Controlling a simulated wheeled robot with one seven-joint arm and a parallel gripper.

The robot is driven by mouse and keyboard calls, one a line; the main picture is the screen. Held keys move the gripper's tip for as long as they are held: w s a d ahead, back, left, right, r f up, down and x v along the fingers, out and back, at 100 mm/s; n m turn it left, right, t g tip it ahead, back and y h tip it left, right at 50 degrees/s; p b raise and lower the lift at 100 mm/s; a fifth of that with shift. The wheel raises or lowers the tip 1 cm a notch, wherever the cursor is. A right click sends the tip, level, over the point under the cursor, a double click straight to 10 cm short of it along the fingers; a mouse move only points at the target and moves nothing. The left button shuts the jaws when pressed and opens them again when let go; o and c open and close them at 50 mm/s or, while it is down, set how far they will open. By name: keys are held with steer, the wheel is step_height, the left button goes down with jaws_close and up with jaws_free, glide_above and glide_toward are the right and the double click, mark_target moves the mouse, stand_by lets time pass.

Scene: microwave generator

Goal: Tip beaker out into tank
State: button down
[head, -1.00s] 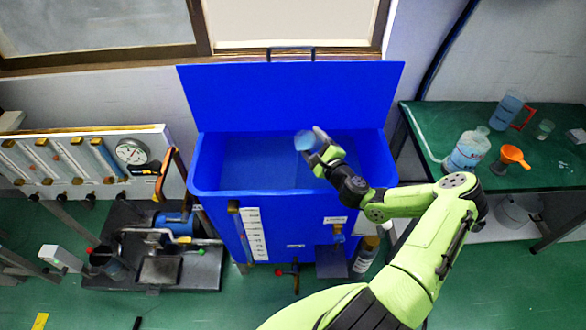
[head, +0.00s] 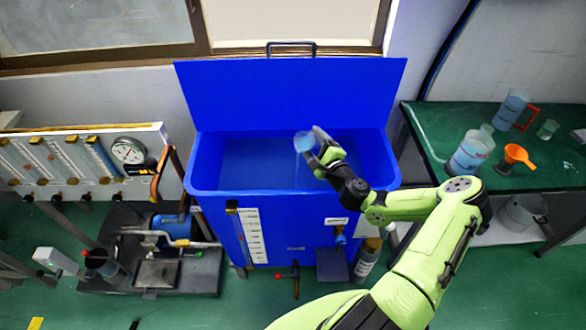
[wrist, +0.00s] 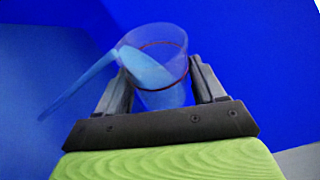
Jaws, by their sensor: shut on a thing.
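The blue tank (head: 230,187) stands in the middle of the head view with its lid (head: 290,95) raised against the wall. My gripper (head: 318,148) is over the tank's opening and is shut on the clear beaker (head: 303,141). In the wrist view the beaker (wrist: 160,50) sits between the two fingers of my gripper (wrist: 165,88), tilted. Light blue liquid lies slanted inside it, and a stream (wrist: 78,85) runs over its rim to the left. The stream (head: 297,168) also shows in the head view, falling inside the tank.
A green table (head: 440,130) at right holds a jug (head: 508,110), a large bottle (head: 470,150), an orange funnel (head: 515,155) and a small glass (head: 547,129). A pump rig (head: 165,245) and gauge panel (head: 80,160) stand left of the tank.

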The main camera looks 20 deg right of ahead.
steer(key=shift+f+b, duration=0.15)
steer(key=shift+b, duration=0.3)
steer(key=shift+r+n+t+b, duration=0.35)
steer(key=shift+n+b, duration=0.65)
steer(key=shift+b, duration=0.35)
steer(key=shift+s+a+r+n+t+b, duration=0.2)
steer(key=shift+a+n+b, duration=0.25)
steer(key=shift+b, duration=0.4)
steer(key=shift+s+a+r+n+t+b, duration=0.15)
steer(key=shift+a+n+b, duration=0.25)
steer(key=shift+b, duration=0.4)
steer(key=shift+a+r+n+y+b, duration=0.1)
steer(key=shift+r+n+y+b, duration=0.1)
steer(key=shift+n+b, duration=0.6)
steer(key=shift+r+n+y+b, duration=0.2)
steer(key=shift+n+b, duration=0.25)
steer(key=shift+b, duration=0.55)
